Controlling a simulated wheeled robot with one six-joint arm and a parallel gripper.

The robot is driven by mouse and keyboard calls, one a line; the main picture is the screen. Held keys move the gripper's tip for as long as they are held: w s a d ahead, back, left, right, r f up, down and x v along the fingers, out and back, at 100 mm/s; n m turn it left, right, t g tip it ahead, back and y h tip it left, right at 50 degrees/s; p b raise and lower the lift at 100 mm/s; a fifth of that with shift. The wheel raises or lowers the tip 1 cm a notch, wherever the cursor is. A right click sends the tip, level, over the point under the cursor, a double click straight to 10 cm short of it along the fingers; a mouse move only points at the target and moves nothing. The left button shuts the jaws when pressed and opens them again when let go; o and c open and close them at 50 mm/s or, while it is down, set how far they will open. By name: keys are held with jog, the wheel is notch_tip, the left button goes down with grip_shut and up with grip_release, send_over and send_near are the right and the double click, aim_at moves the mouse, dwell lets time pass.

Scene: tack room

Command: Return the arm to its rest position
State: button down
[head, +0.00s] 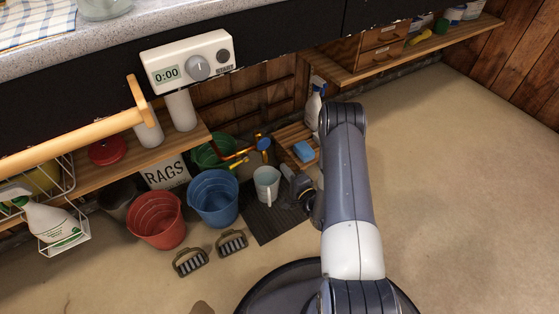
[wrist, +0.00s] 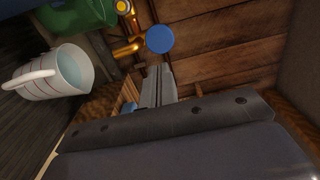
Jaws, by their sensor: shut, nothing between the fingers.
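My arm (head: 345,170) reaches out from my base and bends down at its far end. My gripper (head: 288,171) hangs low beside a white measuring jug, partly hidden by my wrist. In the wrist view my gripper's grey fingers (wrist: 157,83) are together with nothing between them. The white jug (head: 266,183) stands on a dark ribbed mat (head: 275,224), just left of my gripper and seemingly apart from it. In the wrist view the jug (wrist: 62,73) has red marks and holds pale liquid.
A blue bucket (head: 214,200), red bucket (head: 157,222) and green bucket (head: 212,152) stand left. Brass pipework with a blue tap (head: 263,144) is behind. A blue sponge (head: 303,151) and spray bottle (head: 314,105) are near my arm. Two brushes (head: 190,262) lie in front. Floor (head: 460,200) is clear right.

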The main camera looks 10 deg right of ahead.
jog(key=shift+s+d, duration=0.15)
jog(key=shift+s, duration=0.3)
jog(key=shift+w, duration=0.15)
